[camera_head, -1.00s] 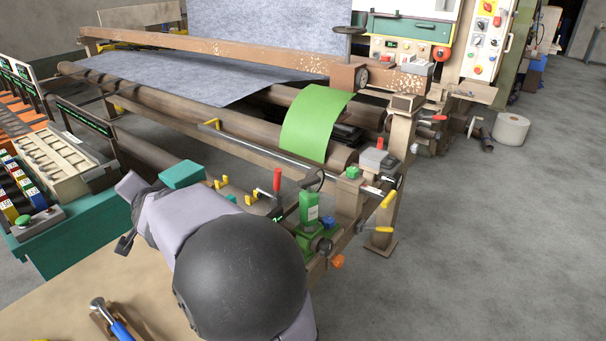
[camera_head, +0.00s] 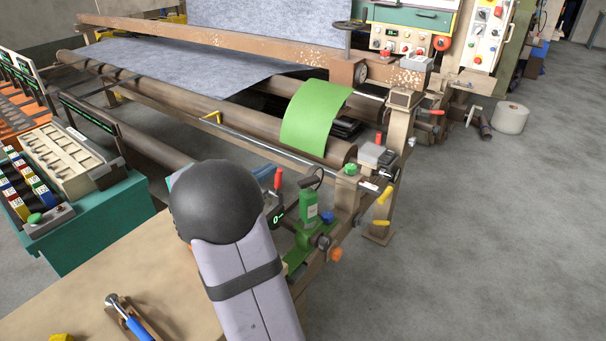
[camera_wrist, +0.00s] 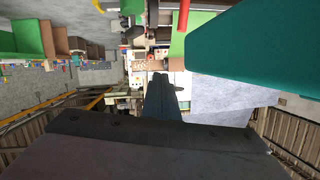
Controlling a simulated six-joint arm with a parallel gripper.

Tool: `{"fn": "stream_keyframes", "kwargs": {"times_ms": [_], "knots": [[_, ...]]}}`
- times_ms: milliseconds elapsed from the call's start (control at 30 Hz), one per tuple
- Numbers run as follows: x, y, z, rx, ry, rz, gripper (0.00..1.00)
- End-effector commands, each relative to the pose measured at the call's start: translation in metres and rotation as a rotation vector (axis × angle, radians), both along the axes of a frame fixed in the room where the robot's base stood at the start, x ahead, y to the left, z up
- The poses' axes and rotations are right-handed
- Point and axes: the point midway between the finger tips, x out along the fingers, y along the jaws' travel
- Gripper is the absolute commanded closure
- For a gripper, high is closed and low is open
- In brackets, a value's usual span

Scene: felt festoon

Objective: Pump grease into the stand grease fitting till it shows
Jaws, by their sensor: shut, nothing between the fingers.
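My gripper (camera_wrist: 161,84) shows in the wrist view as dark fingers, shut with nothing between them. In the head view it is hidden behind my arm. A green upright unit (camera_head: 309,208) with a blue knob and an orange knob stands at the machine's near corner, just right of my arm. I cannot make out which part of the stand is the grease fitting, and no grease shows. A tool with a metal head and blue handle (camera_head: 131,324) lies in a wooden holder on the near bench; I cannot tell if it is the grease pump.
A teal block (camera_wrist: 255,50) looms close at upper right in the wrist view. A red-handled lever (camera_head: 278,179) stands beside my arm. The bench (camera_head: 100,275) is mostly bare. A green sheet (camera_head: 314,117) drapes over the rollers. The floor at right is open.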

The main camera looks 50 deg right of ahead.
Motion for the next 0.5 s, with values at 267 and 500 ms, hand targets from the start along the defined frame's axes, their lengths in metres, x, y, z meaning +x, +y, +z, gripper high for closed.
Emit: {"fn": "stream_keyframes", "kwargs": {"times_ms": [267,500], "knots": [[-0.037,-0.009,-0.007,-0.018,0.172,-0.096,1.00],[-0.039,-0.010,-0.008,-0.019,0.183,-0.102,1.00]]}}
